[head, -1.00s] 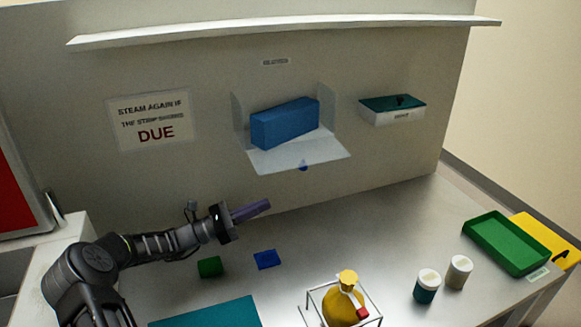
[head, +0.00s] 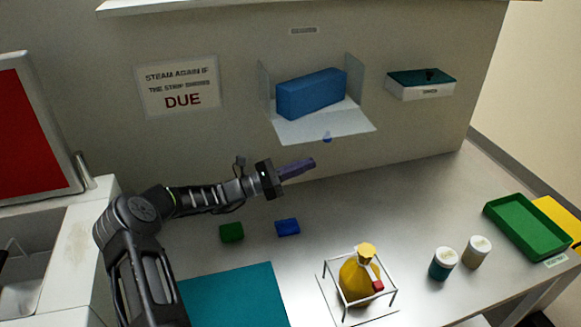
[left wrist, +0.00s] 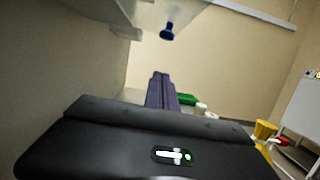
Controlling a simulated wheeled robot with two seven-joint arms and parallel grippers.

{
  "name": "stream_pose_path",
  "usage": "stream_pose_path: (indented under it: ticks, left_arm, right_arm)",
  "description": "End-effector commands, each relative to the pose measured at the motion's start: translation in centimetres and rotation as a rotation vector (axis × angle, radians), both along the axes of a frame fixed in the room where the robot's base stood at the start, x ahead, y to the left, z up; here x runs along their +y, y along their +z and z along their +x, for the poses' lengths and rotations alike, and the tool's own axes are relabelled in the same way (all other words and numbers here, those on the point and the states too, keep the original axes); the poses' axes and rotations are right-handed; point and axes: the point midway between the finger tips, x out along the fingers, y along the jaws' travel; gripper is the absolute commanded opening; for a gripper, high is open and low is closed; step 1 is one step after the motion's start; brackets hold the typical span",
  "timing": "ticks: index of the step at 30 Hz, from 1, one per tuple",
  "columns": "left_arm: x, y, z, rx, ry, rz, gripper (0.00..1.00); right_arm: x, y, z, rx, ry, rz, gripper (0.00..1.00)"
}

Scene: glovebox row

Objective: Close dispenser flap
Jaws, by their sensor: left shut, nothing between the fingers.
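The dispenser on the back wall holds a blue box (head: 311,93). My left gripper (head: 312,163) has purple fingers, is shut and empty, and is below the flap, apart from the knob. Its fingers also show in the left wrist view (left wrist: 161,88). My right gripper is not in view.
A white box with a teal top (head: 421,84) is on the wall at right. A green block (head: 231,233) and blue block (head: 287,227) lie on the bench. A yellow bottle in a wire rack (head: 358,278), two jars (head: 443,263) and a green tray (head: 527,228) stand front right.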

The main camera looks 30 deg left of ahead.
Motion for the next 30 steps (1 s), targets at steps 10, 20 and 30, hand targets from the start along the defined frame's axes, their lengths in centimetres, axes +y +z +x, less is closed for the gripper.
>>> stream_pose_path:
  ticks: [10,20,30]
  left_arm:
    - [-2.4,3.9,2.5,-0.001,0.0,0.001,0.0]
    - [-2.4,4.8,2.5,0.001,0.0,-0.001,0.0]
    - [-2.4,4.8,2.8,0.005,0.0,-0.005,0.0]
  right_arm:
    - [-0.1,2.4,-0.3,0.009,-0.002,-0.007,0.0]
    - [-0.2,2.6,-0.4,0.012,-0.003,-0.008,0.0]
    - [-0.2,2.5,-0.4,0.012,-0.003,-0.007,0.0]
